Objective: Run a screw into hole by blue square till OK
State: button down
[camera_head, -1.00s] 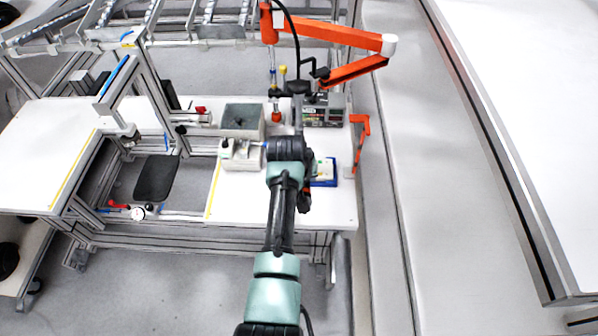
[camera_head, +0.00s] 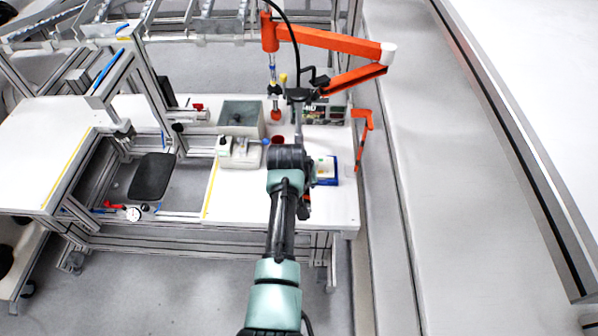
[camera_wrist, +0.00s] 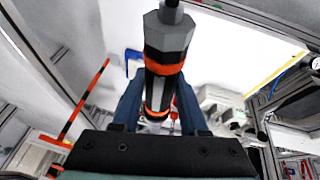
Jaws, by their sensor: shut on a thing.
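In the wrist view my gripper (camera_wrist: 158,98) has its two blue fingers closed around a dark grey power screwdriver (camera_wrist: 168,45) with orange rings. In the head view the dark wrist (camera_head: 287,157) is over the right part of the white table, and it hides the fingers. The screwdriver's tip, any screw and the holes cannot be made out. A blue-edged tray or plate (camera_head: 334,180) lies just right of my wrist, partly hidden by it. Its blue edge also shows in the wrist view (camera_wrist: 133,56). The screwdriver controller (camera_head: 337,112) stands behind; its display is unreadable.
An orange jointed arm (camera_head: 335,33) reaches over the table from behind. A grey bin (camera_head: 241,113) and a white box (camera_head: 240,155) stand left of my wrist. An orange bracket (camera_head: 363,140) is at the table's right edge. The front of the white table (camera_head: 240,205) is clear.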

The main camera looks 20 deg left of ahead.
jog(key=shift+f+b, duration=1.6)
jog(key=shift+f, duration=0.5)
jog(key=shift+s+f+b, duration=0.1)
jog(key=shift+f+b, duration=0.2)
jog(key=shift+f, duration=0.05)
jog(key=shift+f+b, duration=0.3)
jog(key=shift+f, duration=0.05)
jog(key=shift+s+f+b, duration=0.1)
jog(key=shift+f+b, duration=0.7)
jog(key=shift+f, duration=0.3)
dwell(0.9)
jog(key=shift+r, duration=0.1)
dwell(0.4)
notch_tip(320, 180, up, 6)
jog(key=p, duration=0.5)
